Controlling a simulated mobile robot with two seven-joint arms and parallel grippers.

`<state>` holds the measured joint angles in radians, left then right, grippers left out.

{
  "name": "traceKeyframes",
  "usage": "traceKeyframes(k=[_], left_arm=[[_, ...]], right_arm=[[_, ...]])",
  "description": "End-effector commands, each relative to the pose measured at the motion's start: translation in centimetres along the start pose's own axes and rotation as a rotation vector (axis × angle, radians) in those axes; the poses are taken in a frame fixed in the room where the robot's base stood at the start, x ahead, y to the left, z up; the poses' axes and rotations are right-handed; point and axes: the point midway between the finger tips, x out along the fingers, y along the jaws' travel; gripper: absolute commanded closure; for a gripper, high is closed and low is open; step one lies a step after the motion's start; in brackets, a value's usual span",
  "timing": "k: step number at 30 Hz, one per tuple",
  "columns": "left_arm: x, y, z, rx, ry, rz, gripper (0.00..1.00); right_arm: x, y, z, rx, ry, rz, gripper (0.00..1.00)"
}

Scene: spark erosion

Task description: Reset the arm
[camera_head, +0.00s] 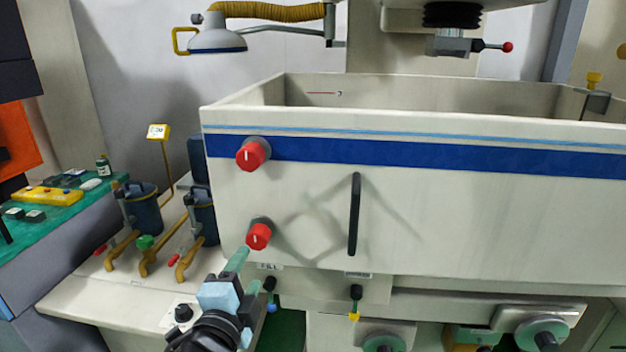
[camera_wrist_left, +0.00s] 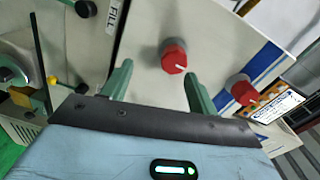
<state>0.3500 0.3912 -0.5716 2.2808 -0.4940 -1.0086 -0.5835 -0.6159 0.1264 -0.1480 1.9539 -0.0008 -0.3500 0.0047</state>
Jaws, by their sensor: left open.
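My left gripper (camera_head: 247,273) comes in from the bottom left in the head view, just below the lower red knob (camera_head: 259,236) on the front of the machine tank. Its two green fingers are spread apart and empty. In the left wrist view the open fingers (camera_wrist_left: 155,88) point at a red knob (camera_wrist_left: 174,57) that shows beyond the gap between them. I cannot tell whether a finger touches it. A second red knob (camera_wrist_left: 243,92) shows to the right there; the upper red knob (camera_head: 253,153) sits on the blue stripe in the head view. My right gripper is not in view.
The white tank (camera_head: 440,215) with a black vertical handle (camera_head: 354,213) fills the right. Filters with yellow pipes (camera_head: 143,208) stand at left, beside a green-topped table (camera_head: 60,215). Handwheels (camera_head: 542,332) sit below the tank.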

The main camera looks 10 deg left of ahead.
Motion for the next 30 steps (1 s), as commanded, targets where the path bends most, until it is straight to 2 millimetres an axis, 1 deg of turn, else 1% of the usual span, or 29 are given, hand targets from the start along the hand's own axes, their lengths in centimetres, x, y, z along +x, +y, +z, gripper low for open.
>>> traceKeyframes(k=[1, 2, 4, 5, 6, 8, 9, 11, 12, 14, 15, 17, 18, 21, 24, 27, 30], left_arm=[[-0.2, 2.3, 0.4, -0.045, -0.001, 0.049, 0.41], [-0.3, 3.7, 0.7, -0.080, 0.000, 0.078, 0.41], [-1.0, 7.4, 1.3, -0.178, -0.002, 0.153, 0.41], [-1.4, 9.1, 1.7, -0.226, -0.005, 0.187, 0.41], [-2.0, 11.4, 2.1, -0.293, -0.013, 0.232, 0.41], [-3.3, 14.7, 2.9, -0.393, -0.030, 0.294, 0.41], [-4.2, 16.9, 3.4, -0.462, -0.044, 0.333, 0.41], [-5.9, 20.1, 4.2, -0.565, -0.075, 0.388, 0.41], [-7.2, 22.1, 4.7, -0.635, -0.099, 0.421, 0.41], [-9.4, 25.0, 5.6, -0.739, -0.141, 0.467, 0.41], [-11.0, 26.9, 6.3, -0.809, -0.174, 0.494, 0.41], [-13.5, 29.5, 7.2, -0.911, -0.227, 0.527, 0.41], [-15.2, 31.0, 7.8, -0.975, -0.264, 0.544, 0.41], [-19.2, 34.0, 9.1, -1.110, -0.351, 0.571, 0.41], [-22.2, 35.9, 10.1, -1.201, -0.418, 0.579, 0.41], [-23.9, 36.8, 10.7, -1.253, -0.459, 0.579, 0.41], [-24.6, 37.2, 10.9, -1.273, -0.475, 0.579, 0.41]], right_arm=[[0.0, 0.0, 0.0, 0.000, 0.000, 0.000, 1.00], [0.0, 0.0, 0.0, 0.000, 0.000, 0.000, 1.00], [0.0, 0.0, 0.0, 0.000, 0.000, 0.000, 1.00], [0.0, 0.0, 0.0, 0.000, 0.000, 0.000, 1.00], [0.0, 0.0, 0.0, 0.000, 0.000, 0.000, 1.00], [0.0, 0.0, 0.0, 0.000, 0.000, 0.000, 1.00], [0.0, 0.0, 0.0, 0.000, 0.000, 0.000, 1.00], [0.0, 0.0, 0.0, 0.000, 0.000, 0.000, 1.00], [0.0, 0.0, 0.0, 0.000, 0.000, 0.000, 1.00], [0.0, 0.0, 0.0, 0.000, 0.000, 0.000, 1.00], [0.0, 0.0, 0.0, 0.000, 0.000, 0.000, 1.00], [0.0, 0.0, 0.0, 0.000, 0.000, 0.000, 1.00], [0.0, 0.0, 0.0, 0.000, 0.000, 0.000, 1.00], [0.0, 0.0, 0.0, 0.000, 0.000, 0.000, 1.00], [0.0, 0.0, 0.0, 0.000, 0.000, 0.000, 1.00], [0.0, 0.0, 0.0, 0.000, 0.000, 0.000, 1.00], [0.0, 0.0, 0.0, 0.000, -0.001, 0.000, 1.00]])
